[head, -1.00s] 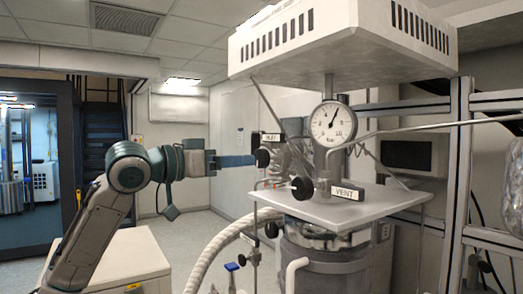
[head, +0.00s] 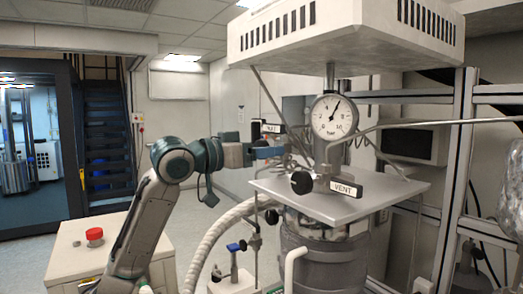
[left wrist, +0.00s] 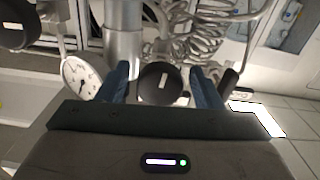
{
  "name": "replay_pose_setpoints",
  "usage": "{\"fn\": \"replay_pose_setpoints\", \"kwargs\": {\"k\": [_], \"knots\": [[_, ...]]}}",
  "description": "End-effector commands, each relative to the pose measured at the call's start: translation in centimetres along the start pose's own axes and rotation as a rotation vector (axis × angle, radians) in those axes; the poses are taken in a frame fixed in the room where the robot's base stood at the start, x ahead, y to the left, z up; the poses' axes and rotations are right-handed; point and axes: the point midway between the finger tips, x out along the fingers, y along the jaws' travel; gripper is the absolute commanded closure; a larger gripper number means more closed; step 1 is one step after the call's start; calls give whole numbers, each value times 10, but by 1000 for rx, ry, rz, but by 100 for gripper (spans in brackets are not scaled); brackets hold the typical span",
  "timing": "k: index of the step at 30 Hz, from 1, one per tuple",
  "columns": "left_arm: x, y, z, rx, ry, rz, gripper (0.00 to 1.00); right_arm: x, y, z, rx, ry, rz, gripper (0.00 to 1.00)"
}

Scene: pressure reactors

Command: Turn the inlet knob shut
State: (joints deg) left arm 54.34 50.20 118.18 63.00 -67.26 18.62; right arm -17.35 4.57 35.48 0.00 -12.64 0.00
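The inlet knob (left wrist: 160,82) is black and round with a white mark, seen in the left wrist view. My left gripper (left wrist: 160,80) is open, its two blue fingers on either side of the knob with a visible gap on each side. In the head view my left gripper (head: 272,152) comes in from the left at the reactor's fittings and hides the inlet knob. The inlet label (head: 270,128) shows just above it. My right gripper is in neither view.
The black vent knob (head: 301,182) and its VENT label (head: 345,189) are right of my gripper. A pressure gauge (head: 334,117) stands above the reactor plate (head: 365,203). Coiled tubing (left wrist: 205,28) is close beyond the fingers. A red-capped item (head: 94,237) sits on the cabinet at left.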

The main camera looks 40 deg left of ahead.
Motion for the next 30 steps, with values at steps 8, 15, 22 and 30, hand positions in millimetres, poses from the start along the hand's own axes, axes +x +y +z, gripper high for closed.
{"fn": "replay_pose_setpoints", "kwargs": {"k": [8,15,22,30], "knots": [[0,0,0,0,0,0,83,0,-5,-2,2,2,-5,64],[0,0,-1,30,-1,-1,83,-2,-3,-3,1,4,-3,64],[0,0,-2,146,-1,-1,83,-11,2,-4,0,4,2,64],[0,-1,-2,383,-3,-1,83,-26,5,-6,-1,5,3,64]]}}
